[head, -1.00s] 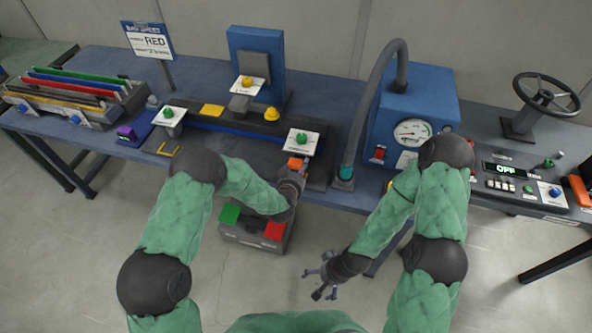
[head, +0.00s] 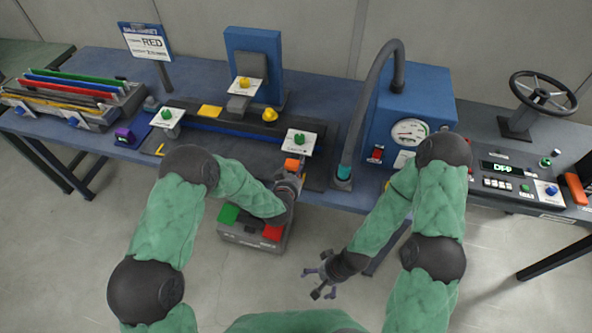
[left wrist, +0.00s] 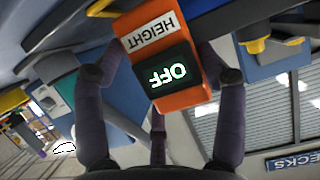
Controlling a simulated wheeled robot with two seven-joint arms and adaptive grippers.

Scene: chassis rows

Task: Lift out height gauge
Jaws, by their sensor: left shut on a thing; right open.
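The height gauge (head: 292,164) is a small orange block at the front edge of the bench, below a white card with a green knob (head: 299,139). In the left wrist view the gauge (left wrist: 166,50) shows a "HEIGHT" label and a dark screen reading "OFF", upside down. My left gripper (head: 291,174) is shut on the gauge, with purple-grey fingers along its two sides in the left wrist view (left wrist: 163,82). I cannot tell whether the gauge still touches its surroundings. My right gripper (head: 325,275) is open and empty, low in front of the bench.
A blue machine (head: 410,105) with a dial and a grey hose stands right of the gauge. A grey box (head: 250,240) with green and red pads sits below my left forearm. Left on the bench are a purple device (head: 124,135) and a rack of coloured plates (head: 75,95).

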